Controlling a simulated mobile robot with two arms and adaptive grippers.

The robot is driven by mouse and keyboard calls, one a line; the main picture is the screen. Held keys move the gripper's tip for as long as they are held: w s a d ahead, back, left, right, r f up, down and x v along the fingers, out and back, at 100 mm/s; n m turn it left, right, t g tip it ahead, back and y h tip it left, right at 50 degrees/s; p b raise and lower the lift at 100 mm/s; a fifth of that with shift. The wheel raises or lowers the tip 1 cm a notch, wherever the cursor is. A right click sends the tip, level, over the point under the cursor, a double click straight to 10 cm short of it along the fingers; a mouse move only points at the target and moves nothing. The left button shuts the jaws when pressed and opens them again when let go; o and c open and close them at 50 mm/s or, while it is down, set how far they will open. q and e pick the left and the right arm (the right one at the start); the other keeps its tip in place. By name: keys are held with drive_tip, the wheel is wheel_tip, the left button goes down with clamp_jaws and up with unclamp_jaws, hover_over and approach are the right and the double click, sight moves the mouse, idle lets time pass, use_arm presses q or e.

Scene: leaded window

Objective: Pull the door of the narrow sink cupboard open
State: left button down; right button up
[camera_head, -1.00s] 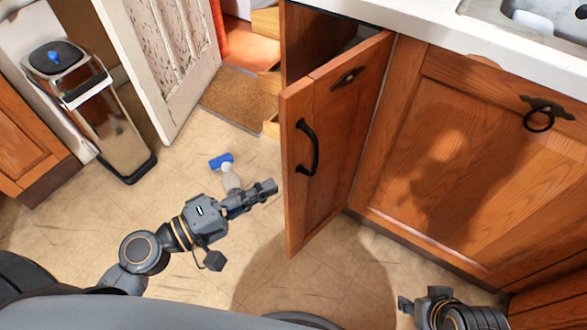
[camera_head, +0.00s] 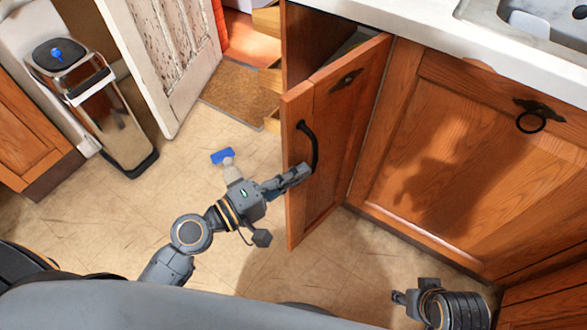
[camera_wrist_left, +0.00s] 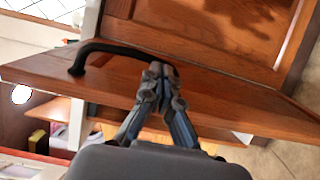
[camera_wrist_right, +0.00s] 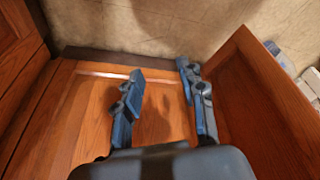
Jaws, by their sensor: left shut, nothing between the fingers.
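The narrow cupboard's wooden door (camera_head: 340,130) stands ajar, swung out from the counter front, with its inside gap showing at the top. Its black bar handle (camera_head: 314,140) is on the door's face near the free edge. My left gripper (camera_head: 303,172) is shut and empty at the door's free edge, by the handle's lower end. In the left wrist view its closed fingertips (camera_wrist_left: 158,72) lie in front of the door, close to the handle (camera_wrist_left: 100,45); I cannot tell whether they touch. My right gripper (camera_head: 398,297) is low at the right; its fingers (camera_wrist_right: 160,75) are apart with nothing between.
A wide cupboard door with a ring pull (camera_head: 531,121) is to the right, under the white counter (camera_head: 420,20) and sink. A metal bin (camera_head: 110,115) stands at the left. A blue item (camera_head: 222,156) lies on the floor near my left wrist.

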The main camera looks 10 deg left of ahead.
use_arm(q)
drive_tip(key=s+d+n+t+y+p, duration=0.1)
drive_tip(key=s+d+p, duration=0.1)
drive_tip(key=d, duration=0.4)
drive_tip(key=shift+s+d, duration=0.2)
drive_tip(key=shift+s, duration=0.05)
use_arm(e)
wheel_tip(320, 180, down, 9)
drive_tip(key=shift+w+a+r+g, duration=0.15)
drive_tip(key=shift+w+r+g, duration=0.05)
drive_tip(key=shift+w+g, duration=0.1)
drive_tip(key=shift+s, duration=0.1)
